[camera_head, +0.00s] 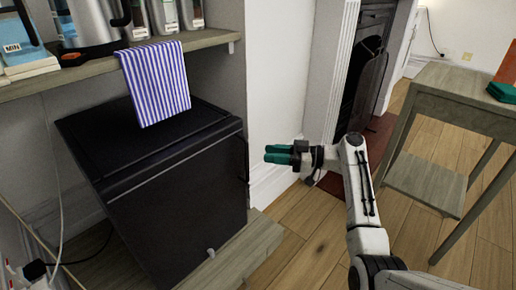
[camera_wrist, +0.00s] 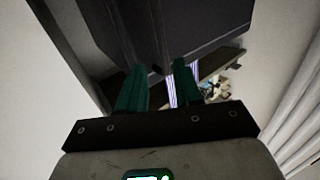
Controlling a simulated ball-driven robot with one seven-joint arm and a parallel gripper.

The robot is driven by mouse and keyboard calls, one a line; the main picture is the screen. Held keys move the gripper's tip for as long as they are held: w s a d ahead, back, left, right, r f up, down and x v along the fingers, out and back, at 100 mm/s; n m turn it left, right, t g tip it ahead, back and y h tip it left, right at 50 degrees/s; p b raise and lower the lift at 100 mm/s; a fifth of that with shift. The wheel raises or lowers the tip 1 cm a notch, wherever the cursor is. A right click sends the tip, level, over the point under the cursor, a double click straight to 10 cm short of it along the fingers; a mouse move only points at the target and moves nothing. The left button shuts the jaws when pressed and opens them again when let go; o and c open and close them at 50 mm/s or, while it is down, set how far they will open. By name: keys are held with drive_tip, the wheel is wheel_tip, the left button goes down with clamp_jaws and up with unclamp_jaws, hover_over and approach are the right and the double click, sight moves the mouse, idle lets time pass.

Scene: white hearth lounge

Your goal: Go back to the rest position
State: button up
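My gripper (camera_head: 268,153) is at the end of my white arm, in the middle of the head view. Its green fingers point left toward the black mini fridge (camera_head: 165,195), with a gap of air between. In the wrist view the two fingers of my gripper (camera_wrist: 159,68) stand apart with nothing between them. The dark fridge (camera_wrist: 200,20) fills the top of that view. A blue-and-white striped towel (camera_head: 155,82) hangs over the shelf edge above the fridge; part of the towel (camera_wrist: 172,95) shows in the wrist view.
A wooden shelf (camera_head: 215,40) holds a kettle (camera_head: 95,22), several canisters (camera_head: 165,14) and a blue-and-white item (camera_head: 22,48). A fireplace (camera_head: 362,80) stands behind my arm. A wooden side table (camera_head: 450,82) is at the right. Bare wood floor (camera_head: 310,220) lies under my arm.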

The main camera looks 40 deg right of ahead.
drive_tip(key=shift+v, duration=1.1)
drive_tip(key=shift+a, duration=0.1)
drive_tip(key=s+a+f+m+g+h, duration=0.1)
drive_tip(key=s+a+f+g, duration=0.15)
drive_tip(key=a+f, duration=0.3)
drive_tip(key=s+a+f+m+g+h+p, duration=0.1)
drive_tip(key=s+a+f+g, duration=0.15)
drive_tip(key=a+f, duration=0.3)
drive_tip(key=s+a+f+m+g+h, duration=0.1)
drive_tip(key=s+a+f+g, duration=0.15)
drive_tip(key=a+f, duration=0.3)
drive_tip(key=s+a+f+m+g+h+p, duration=0.1)
drive_tip(key=s+a+f+g+h, duration=0.15)
drive_tip(key=s, duration=0.45)
drive_tip(key=s+a+f+m+g+h, duration=0.2)
drive_tip(key=s+a, duration=0.2)
drive_tip(key=s, duration=0.4)
drive_tip(key=s+r+m+g+h, duration=0.15)
drive_tip(key=s+r+h, duration=0.25)
drive_tip(key=s, duration=0.5)
wheel_tip(320, 180, up, 38)
drive_tip(key=p, duration=3.8)
drive_tip(key=shift+d, duration=0.45)
